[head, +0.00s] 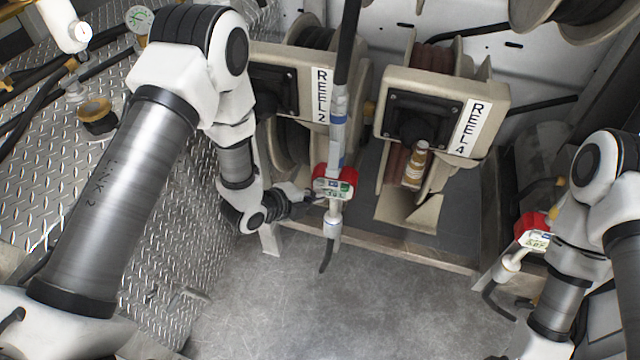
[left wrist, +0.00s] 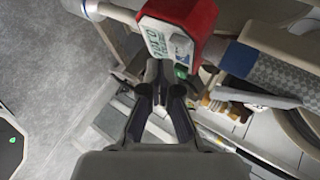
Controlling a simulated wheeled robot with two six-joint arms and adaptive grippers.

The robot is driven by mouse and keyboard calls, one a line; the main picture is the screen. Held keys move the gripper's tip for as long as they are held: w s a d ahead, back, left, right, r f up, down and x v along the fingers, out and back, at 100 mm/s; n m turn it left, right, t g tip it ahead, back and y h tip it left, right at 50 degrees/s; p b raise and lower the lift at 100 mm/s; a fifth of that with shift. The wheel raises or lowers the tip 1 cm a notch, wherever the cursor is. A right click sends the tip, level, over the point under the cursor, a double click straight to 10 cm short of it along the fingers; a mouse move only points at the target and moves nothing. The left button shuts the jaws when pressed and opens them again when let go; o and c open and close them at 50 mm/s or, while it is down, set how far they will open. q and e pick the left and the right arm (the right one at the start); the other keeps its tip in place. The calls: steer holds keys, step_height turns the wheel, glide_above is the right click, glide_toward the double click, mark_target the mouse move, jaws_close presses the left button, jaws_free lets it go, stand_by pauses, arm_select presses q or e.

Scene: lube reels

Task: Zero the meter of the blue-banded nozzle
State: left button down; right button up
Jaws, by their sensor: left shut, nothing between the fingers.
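The blue-banded nozzle (head: 338,137) hangs upright in front of the reels, its hose running up past the REEL 2 label. Its meter (head: 333,184) has a red housing and a pale face with green markings; its spout points down. In the left wrist view the meter (left wrist: 168,42) is at the top, face toward me, with a blue band (left wrist: 238,59) to its right. My left gripper (head: 309,197) is shut and empty just left of the meter. In the wrist view its fingertips (left wrist: 159,77) are at the face's lower edge beside a green spot; I cannot tell whether they touch.
REEL 2 (head: 283,80) and REEL 4 (head: 445,108) stand behind the nozzle. Another nozzle with a red meter (head: 536,231) hangs at the right beside my right arm. A brown-and-white cylinder (head: 415,165) is at REEL 4. The grey floor in front is clear.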

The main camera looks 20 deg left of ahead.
stand_by(0.5)
arm_select(q)
steer(key=shift+w, duration=0.45)
steer(key=shift+w, duration=0.7)
stand_by(0.8)
stand_by(0.4)
steer(key=shift+s, duration=1.15)
steer(key=shift+s, duration=0.1)
steer(key=s, duration=0.4)
steer(key=shift+s+d, duration=0.15)
steer(key=shift+s, duration=0.25)
stand_by(0.8)
